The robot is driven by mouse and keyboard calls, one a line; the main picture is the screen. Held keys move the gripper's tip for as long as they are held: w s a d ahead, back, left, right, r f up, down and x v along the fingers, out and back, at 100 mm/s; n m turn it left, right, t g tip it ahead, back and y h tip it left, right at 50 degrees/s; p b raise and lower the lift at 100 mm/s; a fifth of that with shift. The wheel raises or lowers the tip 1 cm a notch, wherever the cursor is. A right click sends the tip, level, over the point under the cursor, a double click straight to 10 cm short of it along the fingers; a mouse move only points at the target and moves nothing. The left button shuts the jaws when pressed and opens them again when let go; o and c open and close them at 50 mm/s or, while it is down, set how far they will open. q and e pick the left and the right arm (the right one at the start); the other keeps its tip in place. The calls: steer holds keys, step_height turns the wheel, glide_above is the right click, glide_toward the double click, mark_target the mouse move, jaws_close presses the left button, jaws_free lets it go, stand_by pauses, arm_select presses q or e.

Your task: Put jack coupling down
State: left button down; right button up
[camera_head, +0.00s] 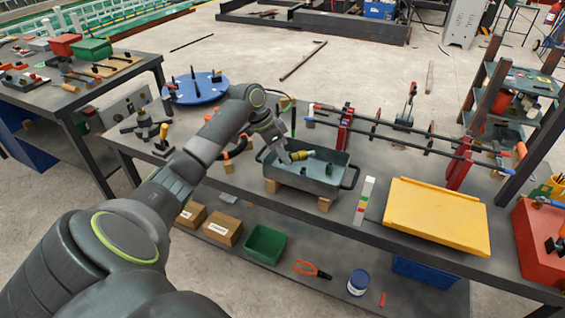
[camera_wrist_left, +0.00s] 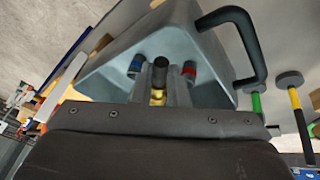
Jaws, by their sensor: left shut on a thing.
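My left gripper (camera_head: 289,156) reaches into the left part of a grey metal tray (camera_head: 308,183) on the bench. It is shut on the jack coupling (camera_head: 300,155), a small part with a brass-yellow section. In the left wrist view the coupling (camera_wrist_left: 158,78) shows a dark cylinder end above brass, between the two fingers (camera_wrist_left: 158,90). The tray (camera_wrist_left: 110,62) lies beyond them. A blue-and-green-ended fitting (camera_wrist_left: 135,66) and a red-and-green-ended fitting (camera_wrist_left: 189,70) show on either side of the fingers. I cannot tell whether the coupling touches the tray floor. My right gripper is not in view.
The tray stands on wooden blocks (camera_head: 325,204). Behind it are long bars on red stands (camera_head: 345,130). A yellow panel (camera_head: 437,215) lies to the right and a blue round plate (camera_head: 197,88) to the left. A lower shelf holds a green bin (camera_head: 265,244).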

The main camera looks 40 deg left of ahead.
arm_select(q)
steer(key=shift+f, duration=1.7)
steer(key=c, duration=1.7)
jaws_free()
steer(key=shift+r, duration=0.1)
steer(key=b+v, duration=0.1)
steer(key=v, duration=1.1)
